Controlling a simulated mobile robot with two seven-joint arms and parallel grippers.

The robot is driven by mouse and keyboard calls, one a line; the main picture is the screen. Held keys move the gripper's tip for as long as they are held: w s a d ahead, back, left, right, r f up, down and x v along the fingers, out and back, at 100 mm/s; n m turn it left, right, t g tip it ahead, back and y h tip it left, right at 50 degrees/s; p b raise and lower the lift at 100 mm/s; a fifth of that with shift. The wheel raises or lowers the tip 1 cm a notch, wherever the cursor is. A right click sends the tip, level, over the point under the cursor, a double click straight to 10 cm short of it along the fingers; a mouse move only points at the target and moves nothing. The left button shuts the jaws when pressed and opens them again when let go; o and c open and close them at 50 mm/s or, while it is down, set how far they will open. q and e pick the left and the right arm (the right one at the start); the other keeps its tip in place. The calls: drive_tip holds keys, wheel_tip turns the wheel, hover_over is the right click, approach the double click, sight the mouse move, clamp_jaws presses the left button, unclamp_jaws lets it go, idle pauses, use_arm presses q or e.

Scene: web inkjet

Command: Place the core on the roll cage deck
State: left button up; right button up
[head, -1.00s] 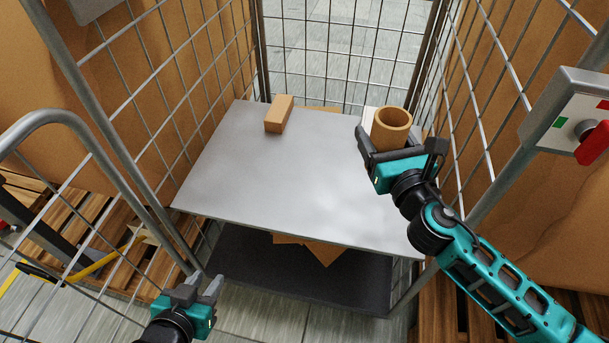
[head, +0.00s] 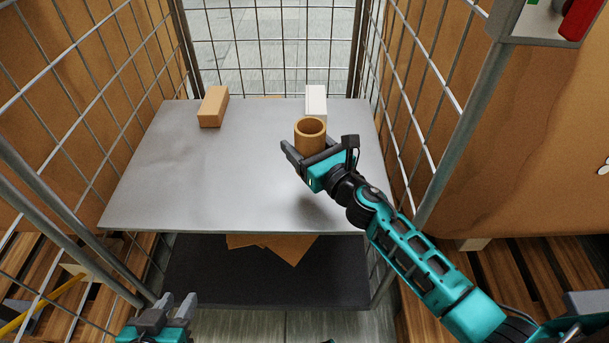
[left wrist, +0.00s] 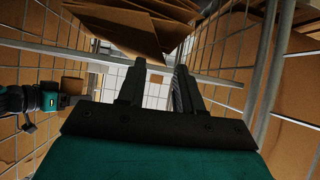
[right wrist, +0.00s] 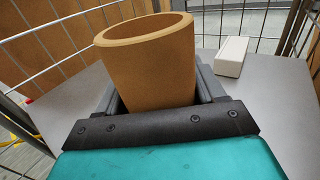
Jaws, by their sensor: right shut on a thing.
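The core (head: 310,134) is a short brown cardboard tube, held upright over the right part of the roll cage's grey deck (head: 190,175). My right gripper (head: 308,160) is shut on it. In the right wrist view the core (right wrist: 150,65) stands between the two fingers (right wrist: 160,98). A shadow shows on the deck below the gripper; I cannot tell whether the core's base touches the deck. My left gripper (head: 172,312) is empty and open, low in front of the cage. Its spread fingers also show in the left wrist view (left wrist: 157,85).
A brown box (head: 213,107) and a white box (head: 316,100) stand at the deck's back edge. Wire mesh sides flank the deck. A dark lower shelf (head: 210,275) holds flat cardboard (head: 285,248). The deck's middle and left are clear.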

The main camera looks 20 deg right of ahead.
wheel_tip(320, 180, down, 6)
drive_tip(key=b, duration=0.3)
drive_tip(key=shift+r, duration=0.15)
drive_tip(key=shift+f+b, duration=0.2)
drive_tip(key=shift+b, duration=0.2)
drive_tip(key=o, duration=1.1)
drive_tip(key=shift+o, duration=0.2)
